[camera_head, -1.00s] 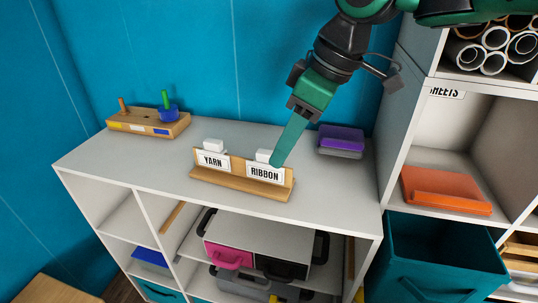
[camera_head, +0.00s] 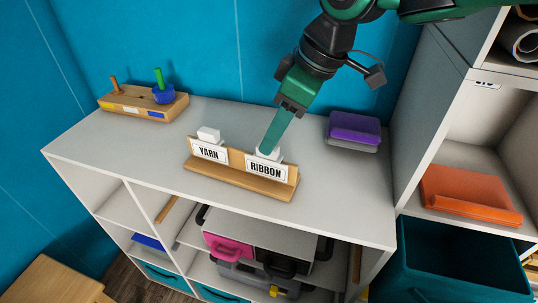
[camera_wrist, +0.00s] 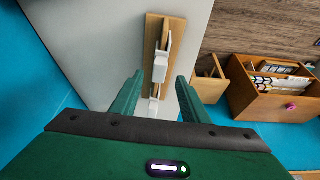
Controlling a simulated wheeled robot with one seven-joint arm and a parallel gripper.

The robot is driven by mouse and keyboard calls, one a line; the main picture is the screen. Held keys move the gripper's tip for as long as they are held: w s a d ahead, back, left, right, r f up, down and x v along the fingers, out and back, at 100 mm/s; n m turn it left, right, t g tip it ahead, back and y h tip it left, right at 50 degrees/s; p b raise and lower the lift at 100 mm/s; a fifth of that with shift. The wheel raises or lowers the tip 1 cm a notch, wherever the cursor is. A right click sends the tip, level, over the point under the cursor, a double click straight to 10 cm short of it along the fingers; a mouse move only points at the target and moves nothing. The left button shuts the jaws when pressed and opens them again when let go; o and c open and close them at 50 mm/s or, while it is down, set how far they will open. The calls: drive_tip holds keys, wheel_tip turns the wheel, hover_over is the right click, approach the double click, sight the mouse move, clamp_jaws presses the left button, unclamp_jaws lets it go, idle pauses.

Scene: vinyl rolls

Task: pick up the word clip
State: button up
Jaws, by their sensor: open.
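Two white word clips stand in a wooden holder (camera_head: 240,184) on the shelf top. The YARN clip (camera_head: 209,152) is on the left and the RIBBON clip (camera_head: 266,170) on the right. My gripper (camera_head: 267,148) reaches down with its green fingertips at the RIBBON clip's white top block and partly hides it. In the wrist view, my open gripper (camera_wrist: 159,78) has one finger on each side of the holder's line. A white block (camera_wrist: 160,68), apparently the RIBBON clip's, shows between the fingertips. Contact cannot be told.
A wooden peg board (camera_head: 143,103) stands at the back left. A purple and grey stack (camera_head: 353,131) lies at the back right. A tall shelf with an orange item (camera_head: 466,195) and a teal bin (camera_head: 455,260) stands at the right. The shelf top around the holder is clear.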

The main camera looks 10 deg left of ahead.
sight(268, 160)
drive_tip(key=shift+x, duration=2.7)
drive_tip(key=shift+w+d, duration=0.1)
drive_tip(key=shift+d, duration=0.05)
clamp_jaws()
